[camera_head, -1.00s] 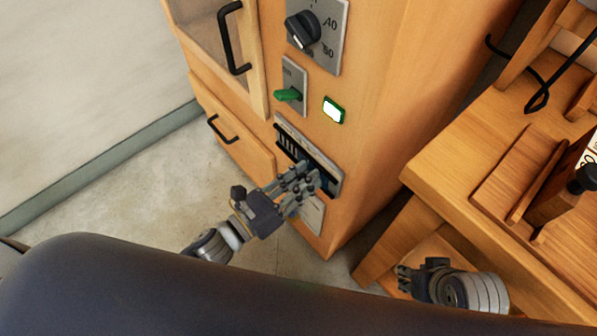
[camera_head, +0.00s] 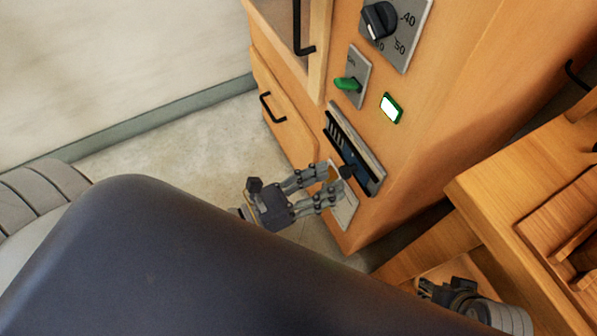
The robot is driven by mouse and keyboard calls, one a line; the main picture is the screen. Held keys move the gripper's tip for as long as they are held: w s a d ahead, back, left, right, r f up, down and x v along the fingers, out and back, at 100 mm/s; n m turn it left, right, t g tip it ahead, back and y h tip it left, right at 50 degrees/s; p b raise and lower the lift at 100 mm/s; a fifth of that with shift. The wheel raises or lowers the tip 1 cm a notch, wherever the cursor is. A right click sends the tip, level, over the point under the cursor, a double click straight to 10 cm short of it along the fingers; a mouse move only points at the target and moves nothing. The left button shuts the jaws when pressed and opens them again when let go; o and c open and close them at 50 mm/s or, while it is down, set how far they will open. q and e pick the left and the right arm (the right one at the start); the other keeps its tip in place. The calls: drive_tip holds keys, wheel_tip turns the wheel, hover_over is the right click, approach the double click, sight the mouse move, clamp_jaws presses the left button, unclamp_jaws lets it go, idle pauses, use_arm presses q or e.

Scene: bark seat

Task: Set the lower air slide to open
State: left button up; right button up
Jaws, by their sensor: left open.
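The lower air slide (camera_head: 354,150) is a dark slotted panel with a metal frame, low on the front of the wooden cabinet.
Above the slide are a green switch (camera_head: 347,84), a lit button (camera_head: 391,108) and a black dial (camera_head: 380,20). A pale label (camera_head: 344,208) sits below the slide. A wooden bench (camera_head: 500,190) stands at right. The floor at left is clear.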

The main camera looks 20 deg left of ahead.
use_arm(q)
drive_tip(key=v, duration=0.7)
drive_tip(key=shift+w+d, duration=0.1)
idle(0.4)
